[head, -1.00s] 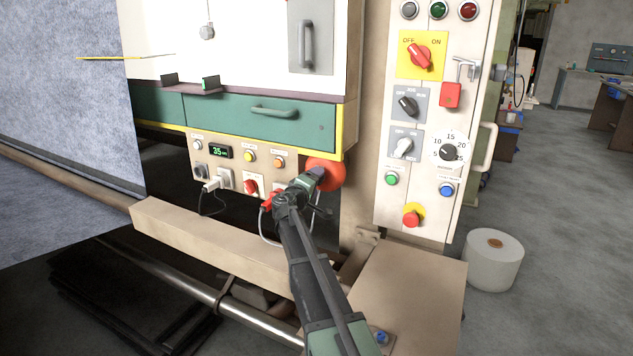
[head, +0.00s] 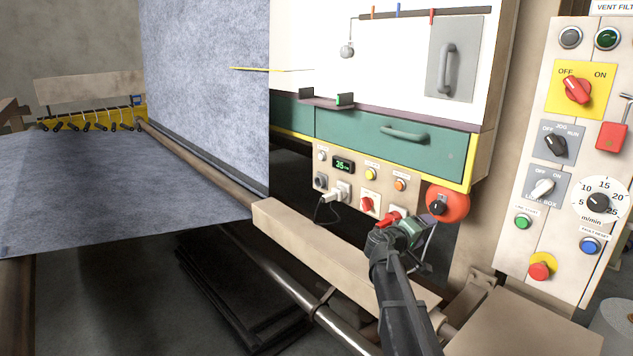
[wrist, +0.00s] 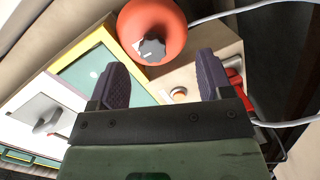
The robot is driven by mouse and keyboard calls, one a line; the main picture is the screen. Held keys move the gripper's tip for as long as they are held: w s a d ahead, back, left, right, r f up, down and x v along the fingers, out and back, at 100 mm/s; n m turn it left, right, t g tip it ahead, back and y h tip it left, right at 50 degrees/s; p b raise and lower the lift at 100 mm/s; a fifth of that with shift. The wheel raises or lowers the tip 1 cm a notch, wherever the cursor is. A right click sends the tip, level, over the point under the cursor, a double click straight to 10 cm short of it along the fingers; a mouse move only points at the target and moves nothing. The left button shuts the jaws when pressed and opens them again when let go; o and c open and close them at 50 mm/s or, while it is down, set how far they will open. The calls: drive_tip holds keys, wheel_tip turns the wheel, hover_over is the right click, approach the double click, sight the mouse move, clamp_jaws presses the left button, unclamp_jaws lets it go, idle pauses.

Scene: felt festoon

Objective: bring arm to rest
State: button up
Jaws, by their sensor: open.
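My gripper (head: 412,228) is at the end of my arm, in front of the lower right corner of the beige control box under the green drawer. In the wrist view my gripper (wrist: 163,85) shows two dark fingers spread apart with nothing between them. Beyond the fingers is a red-orange round housing with a black knob (wrist: 152,50); it also shows in the head view as a red housing (head: 457,206) just up and right of the gripper. The gripper looks apart from it. A red plug (head: 389,219) is close beside the gripper's left side, and I cannot tell if they touch.
A beige beam (head: 300,235) runs below the box. A white cable (wrist: 255,8) passes near the gripper. The control panel (head: 520,255) with switches stands at the right. A green drawer (head: 350,135) is above, and grey felt (head: 110,190) hangs and lies at the left.

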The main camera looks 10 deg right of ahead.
drive_tip(key=s+a+f+m+g+y, duration=0.1)
drive_tip(key=s+f, duration=0.1)
drive_tip(key=s, duration=0.1)
drive_tip(key=s+a+f+g+y, duration=0.2)
drive_tip(key=s+f, duration=0.1)
drive_tip(key=s, duration=0.1)
drive_tip(key=s+a+f+m+g+y, duration=0.1)
drive_tip(key=s+f, duration=0.2)
drive_tip(key=shift+s+a+f+m+y, duration=0.25)
drive_tip(key=shift+s+a+m+y, duration=0.05)
drive_tip(key=shift+y, duration=0.1)
drive_tip(key=s+a+f+g+y, duration=0.25)
drive_tip(key=s+a+y, duration=0.25)
drive_tip(key=s+a, duration=0.35)
drive_tip(key=s+a+f+g+y, duration=0.1)
drive_tip(key=s+a+f+y, duration=0.35)
drive_tip(key=s+a, duration=0.4)
drive_tip(key=a+r+n+p, duration=0.1)
drive_tip(key=a+r+p, duration=0.2)
drive_tip(key=r+p, duration=1.1)
drive_tip(key=shift+w+a+r+y, duration=0.2)
drive_tip(key=shift+w+a+y, duration=0.05)
drive_tip(key=shift+w+y, duration=0.1)
drive_tip(key=shift+o, duration=0.2)
